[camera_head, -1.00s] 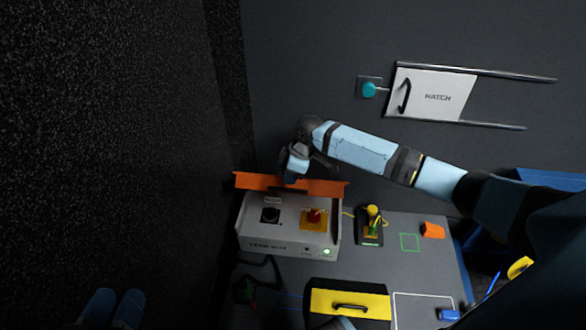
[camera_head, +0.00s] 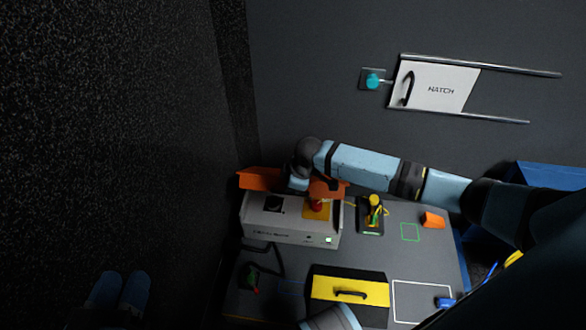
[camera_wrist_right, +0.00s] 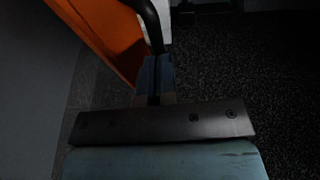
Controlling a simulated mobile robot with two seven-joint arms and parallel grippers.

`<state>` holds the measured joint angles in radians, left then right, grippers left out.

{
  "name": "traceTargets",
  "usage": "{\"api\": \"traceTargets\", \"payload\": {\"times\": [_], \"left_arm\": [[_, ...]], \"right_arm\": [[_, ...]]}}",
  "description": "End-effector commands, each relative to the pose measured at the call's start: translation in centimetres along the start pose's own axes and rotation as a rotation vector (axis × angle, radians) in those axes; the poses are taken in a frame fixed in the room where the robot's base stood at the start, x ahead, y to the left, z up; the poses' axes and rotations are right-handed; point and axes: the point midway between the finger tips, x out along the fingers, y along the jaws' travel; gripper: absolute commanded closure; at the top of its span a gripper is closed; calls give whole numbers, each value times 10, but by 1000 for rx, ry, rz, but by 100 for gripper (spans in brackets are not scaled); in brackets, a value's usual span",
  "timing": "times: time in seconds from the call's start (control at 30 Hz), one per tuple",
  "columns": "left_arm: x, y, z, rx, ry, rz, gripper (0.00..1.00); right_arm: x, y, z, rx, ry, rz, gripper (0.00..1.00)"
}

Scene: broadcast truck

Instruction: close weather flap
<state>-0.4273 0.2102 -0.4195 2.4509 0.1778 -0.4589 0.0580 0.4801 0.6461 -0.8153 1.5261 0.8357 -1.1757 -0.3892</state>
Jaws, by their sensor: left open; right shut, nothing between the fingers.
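The orange weather flap (camera_head: 262,180) stands raised along the back edge of the white control box (camera_head: 290,232). My right gripper (camera_head: 298,185) is at the flap's middle and hides part of it; an orange part also shows right of the gripper, over the back of the yellow plate. The box top carries a black knob (camera_head: 274,205) and a red button (camera_head: 316,206). My left gripper (camera_head: 119,290) is open and empty, low at the left, away from the box.
Right of the box are a yellow-topped joystick (camera_head: 375,210) and an orange block (camera_head: 432,220). A yellow drawer front with a black handle (camera_head: 350,293) is in front. A hatch (camera_head: 438,86) on rails is on the wall behind. The far left is dark and clear.

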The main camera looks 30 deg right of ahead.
Motion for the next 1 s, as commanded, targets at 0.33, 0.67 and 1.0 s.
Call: {"api": "traceTargets", "payload": {"times": [0.33,0.67,1.0], "left_arm": [[-4,6,-43,11,137,-11,57],[-2,4,-29,10,104,-7,57],[0,1,-12,9,41,-1,57]], "right_arm": [[73,-57,20,-88,-10,288,100],[146,-78,41,-102,-12,347,100],[186,-82,52,-103,-12,348,100]]}}
